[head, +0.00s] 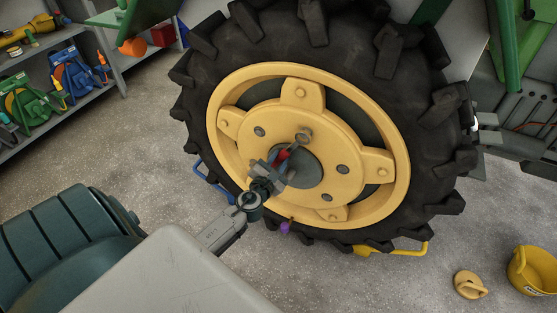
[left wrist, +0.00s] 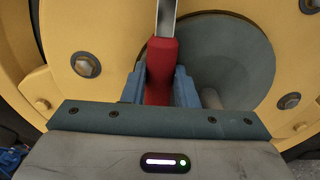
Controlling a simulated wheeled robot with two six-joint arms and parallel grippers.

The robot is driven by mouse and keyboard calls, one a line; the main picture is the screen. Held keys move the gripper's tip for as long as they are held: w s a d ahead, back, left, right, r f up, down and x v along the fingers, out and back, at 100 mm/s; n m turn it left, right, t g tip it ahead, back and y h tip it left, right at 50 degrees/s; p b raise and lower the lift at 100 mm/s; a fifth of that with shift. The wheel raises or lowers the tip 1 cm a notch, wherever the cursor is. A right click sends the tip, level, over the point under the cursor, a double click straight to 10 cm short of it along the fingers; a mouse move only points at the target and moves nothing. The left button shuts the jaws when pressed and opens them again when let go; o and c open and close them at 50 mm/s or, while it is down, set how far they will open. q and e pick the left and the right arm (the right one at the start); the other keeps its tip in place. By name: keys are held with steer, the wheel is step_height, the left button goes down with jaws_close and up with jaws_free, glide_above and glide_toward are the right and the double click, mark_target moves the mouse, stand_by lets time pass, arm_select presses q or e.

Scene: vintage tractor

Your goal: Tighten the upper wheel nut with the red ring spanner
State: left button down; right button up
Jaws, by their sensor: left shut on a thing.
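The red ring spanner (head: 283,155) is held in my left gripper (head: 272,174), in front of the yellow wheel hub. In the left wrist view its red handle (left wrist: 161,75) stands upright between the blue-grey fingers (left wrist: 160,88), and its metal shank runs out of the top of the frame. In the head view the spanner's grey ring end lies at the upper wheel nut (head: 304,135). I cannot tell whether the ring is fully seated around the nut. The ring end and upper nut are outside the left wrist view. My right gripper is not in view.
The big black tyre (head: 228,50) surrounds the yellow wheel. Other nuts show on the hub, one at left (left wrist: 86,65). A yellow bucket (head: 532,270) and a round tan lid (head: 469,285) are on the floor at right. Shelves with tools (head: 70,75) stand at left.

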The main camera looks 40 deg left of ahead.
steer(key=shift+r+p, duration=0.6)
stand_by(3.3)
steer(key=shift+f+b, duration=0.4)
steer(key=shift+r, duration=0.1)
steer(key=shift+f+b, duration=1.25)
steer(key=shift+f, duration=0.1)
